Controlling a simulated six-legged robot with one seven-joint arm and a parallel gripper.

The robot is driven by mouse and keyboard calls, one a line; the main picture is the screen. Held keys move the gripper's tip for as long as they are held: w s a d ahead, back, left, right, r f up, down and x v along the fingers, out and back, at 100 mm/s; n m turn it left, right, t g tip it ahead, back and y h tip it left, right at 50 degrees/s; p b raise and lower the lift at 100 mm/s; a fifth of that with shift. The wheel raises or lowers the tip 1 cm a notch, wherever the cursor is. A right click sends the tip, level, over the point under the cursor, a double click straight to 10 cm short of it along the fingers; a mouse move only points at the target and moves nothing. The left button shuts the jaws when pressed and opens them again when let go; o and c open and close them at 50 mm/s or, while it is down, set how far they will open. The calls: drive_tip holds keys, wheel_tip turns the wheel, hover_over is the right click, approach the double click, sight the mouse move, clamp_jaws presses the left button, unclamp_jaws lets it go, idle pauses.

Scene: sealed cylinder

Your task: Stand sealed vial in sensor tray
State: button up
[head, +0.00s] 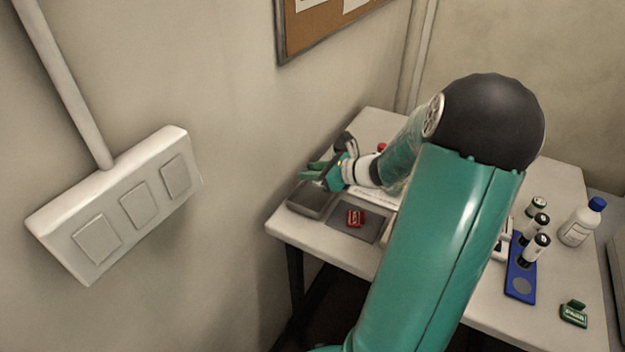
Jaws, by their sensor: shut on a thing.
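My gripper (318,172) is at the far left of the table, above a dark grey tray (312,209). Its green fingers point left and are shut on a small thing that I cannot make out. I cannot tell whether it is a vial. A blue tray (520,290) lies at the right, with two white, black-capped vials (536,248) upright in it. A bare grey round spot shows at its near end. I cannot tell which tray is the sensor tray.
A red object (356,217) lies on a grey mat (350,232). A blue-capped bottle (578,225), a small jar (537,205) and a green object (573,314) are at the right. The wall is close to the left of my gripper. My arm hides the table's middle.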

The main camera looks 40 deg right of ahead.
sight(312, 191)
drive_tip(key=shift+w+d+f, duration=0.1)
drive_tip(key=shift+w+f, duration=0.05)
drive_tip(key=shift+f, duration=0.75)
drive_tip(key=shift+w+f, duration=0.1)
drive_tip(key=shift+f, duration=0.8)
drive_tip(key=o, duration=0.9)
drive_tip(key=shift+f, duration=0.1)
drive_tip(key=shift+o, duration=0.2)
